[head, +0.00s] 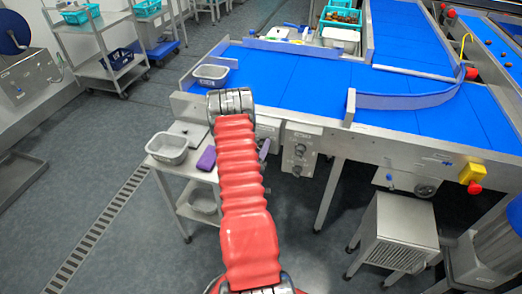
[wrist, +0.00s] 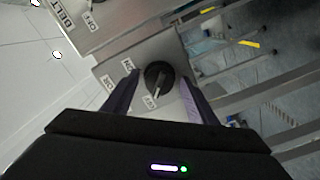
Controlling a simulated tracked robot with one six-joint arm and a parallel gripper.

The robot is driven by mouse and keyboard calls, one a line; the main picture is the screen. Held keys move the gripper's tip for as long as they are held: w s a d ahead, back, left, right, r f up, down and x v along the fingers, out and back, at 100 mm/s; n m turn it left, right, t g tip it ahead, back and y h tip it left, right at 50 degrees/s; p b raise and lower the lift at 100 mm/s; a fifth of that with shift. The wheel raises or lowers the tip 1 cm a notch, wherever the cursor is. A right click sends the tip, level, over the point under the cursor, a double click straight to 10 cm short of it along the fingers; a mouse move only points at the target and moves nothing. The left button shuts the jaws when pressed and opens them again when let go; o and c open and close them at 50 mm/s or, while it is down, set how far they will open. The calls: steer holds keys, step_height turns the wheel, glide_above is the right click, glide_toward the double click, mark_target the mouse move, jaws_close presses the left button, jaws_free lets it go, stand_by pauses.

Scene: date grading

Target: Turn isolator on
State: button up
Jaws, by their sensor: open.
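The isolator is a round black rotary knob (wrist: 160,73) on a grey metal box in the wrist view. Its pale pointer mark is aimed down and slightly left, toward a small label (wrist: 150,102) that seems to read OFF. Other small labels lie left of the knob. My gripper (wrist: 160,78) is open, with one purple finger on each side of the knob. The knob lies between the fingertips in the picture; I cannot tell whether they touch it. In the head view my red arm reaches to the conveyor's front and hides the gripper's work area.
A panel labelled BELT (wrist: 88,14) adjoins the box in the wrist view. In the head view the blue conveyor (head: 300,82) lies beyond my arm, with a control box (head: 299,150) right of it. A small cart with a grey tub (head: 168,147) stands left. Open floor lies farther left.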

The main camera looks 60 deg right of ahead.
steer(key=c, duration=1.1)
steer(key=shift+o, duration=0.2)
steer(key=shift+m, duration=0.5)
steer(key=m, duration=0.3)
steer(key=shift+f+m, duration=0.1)
steer(key=shift+m, duration=0.2)
steer(key=m, duration=0.4)
steer(key=shift+m, duration=0.3)
steer(key=m, duration=0.8)
steer(key=shift+a+m, duration=0.1)
steer(key=shift+m, duration=0.2)
